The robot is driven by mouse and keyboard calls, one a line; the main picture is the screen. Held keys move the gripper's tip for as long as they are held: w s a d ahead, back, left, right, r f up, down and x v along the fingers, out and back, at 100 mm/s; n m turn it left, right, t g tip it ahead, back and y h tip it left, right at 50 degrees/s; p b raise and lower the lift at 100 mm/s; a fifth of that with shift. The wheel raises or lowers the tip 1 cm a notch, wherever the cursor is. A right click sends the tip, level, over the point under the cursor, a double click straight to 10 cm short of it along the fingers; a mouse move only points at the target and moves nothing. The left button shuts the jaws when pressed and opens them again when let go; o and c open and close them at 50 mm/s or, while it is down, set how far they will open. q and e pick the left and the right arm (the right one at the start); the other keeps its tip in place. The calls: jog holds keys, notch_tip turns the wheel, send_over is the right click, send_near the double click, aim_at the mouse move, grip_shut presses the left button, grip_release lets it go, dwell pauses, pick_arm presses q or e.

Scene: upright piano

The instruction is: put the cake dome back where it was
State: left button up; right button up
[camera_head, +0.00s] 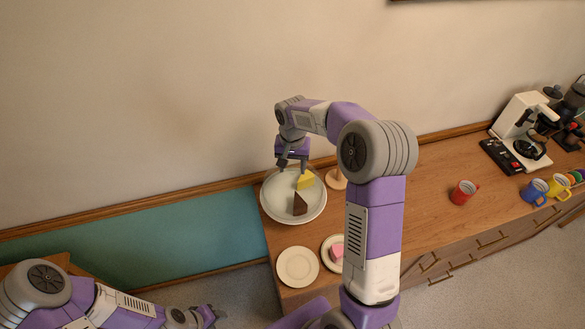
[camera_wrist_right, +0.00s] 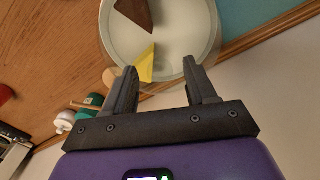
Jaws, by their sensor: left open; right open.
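A round pale plate (camera_head: 283,212) stands at the left end of the wooden cabinet top, with a yellow cake slice (camera_head: 305,181) and a dark brown slice (camera_head: 300,204) on it. The plate also shows in the right wrist view (camera_wrist_right: 173,40). A faint clear rim around it may be the glass cake dome; I cannot make out its knob or how it sits. My right gripper (camera_head: 291,167) is open over the plate's far edge, with the yellow slice (camera_wrist_right: 147,66) seen beyond its fingers. My left gripper (camera_head: 215,315) is open at the lower left, away from the cabinet.
An empty plate (camera_head: 297,267) and a plate with a pink slice (camera_head: 336,252) lie nearer the front. A wooden piece (camera_head: 337,180) stands beside the large plate. A red mug (camera_head: 464,192), blue mug (camera_head: 534,192) and coffee maker (camera_head: 522,128) are right. The cabinet's middle is clear.

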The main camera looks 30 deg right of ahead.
notch_tip(320, 180, up, 10)
jog(key=shift+r, duration=0.25)
